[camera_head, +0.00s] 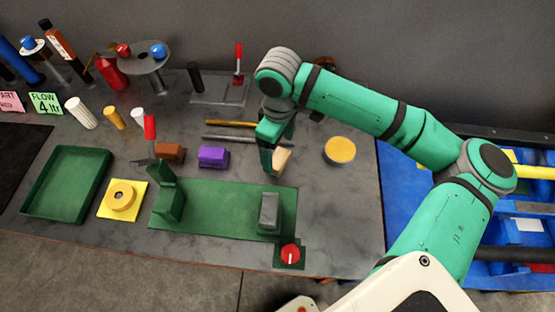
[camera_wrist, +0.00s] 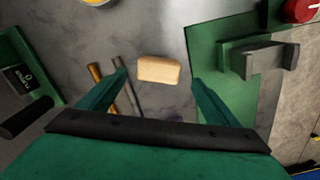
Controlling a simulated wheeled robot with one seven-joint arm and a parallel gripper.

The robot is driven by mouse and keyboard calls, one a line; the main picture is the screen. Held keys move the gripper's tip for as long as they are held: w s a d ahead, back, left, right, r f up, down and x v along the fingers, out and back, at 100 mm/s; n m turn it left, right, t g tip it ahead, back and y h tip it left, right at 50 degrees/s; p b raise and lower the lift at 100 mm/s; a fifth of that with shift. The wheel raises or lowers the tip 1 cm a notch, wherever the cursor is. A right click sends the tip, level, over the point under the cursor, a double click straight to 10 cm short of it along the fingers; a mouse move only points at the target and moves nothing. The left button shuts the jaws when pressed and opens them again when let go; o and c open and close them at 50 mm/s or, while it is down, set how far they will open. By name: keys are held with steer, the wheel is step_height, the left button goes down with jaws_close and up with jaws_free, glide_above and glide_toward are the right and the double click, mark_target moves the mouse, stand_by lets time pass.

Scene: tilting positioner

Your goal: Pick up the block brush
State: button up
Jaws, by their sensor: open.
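A pale wooden block (camera_head: 282,160), which I take for the block brush, lies on the grey table just behind the green fixture plate. No bristles can be made out. In the wrist view the wooden block (camera_wrist: 158,70) lies centred between my fingertips, slightly beyond them. My gripper (camera_head: 270,158) points down over it, with one finger partly covering its left side in the head view. In the wrist view my gripper (camera_wrist: 157,80) is open, with both fingers apart from the block. Whether the fingertips reach down to its height is unclear.
A purple block (camera_head: 213,157) and a brown block (camera_head: 170,152) stand left. Rods (camera_head: 231,123) lie behind. The green fixture plate (camera_head: 210,215) carries a grey clamp block (camera_head: 269,211); a red knob (camera_head: 290,253) is in front. A yellow-topped round container (camera_head: 340,150) stands right.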

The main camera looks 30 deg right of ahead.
mark_target(279, 158)
steer(key=shift+s+f, duration=0.1)
steer(key=shift+f, duration=0.4)
step_height(279, 158, down, 5)
steer(key=shift+d+r, duration=0.1)
steer(key=shift+d, duration=0.05)
steer(key=c, duration=1.3)
steer(key=shift+o, duration=0.2)
steer(key=shift+r, duration=0.15)
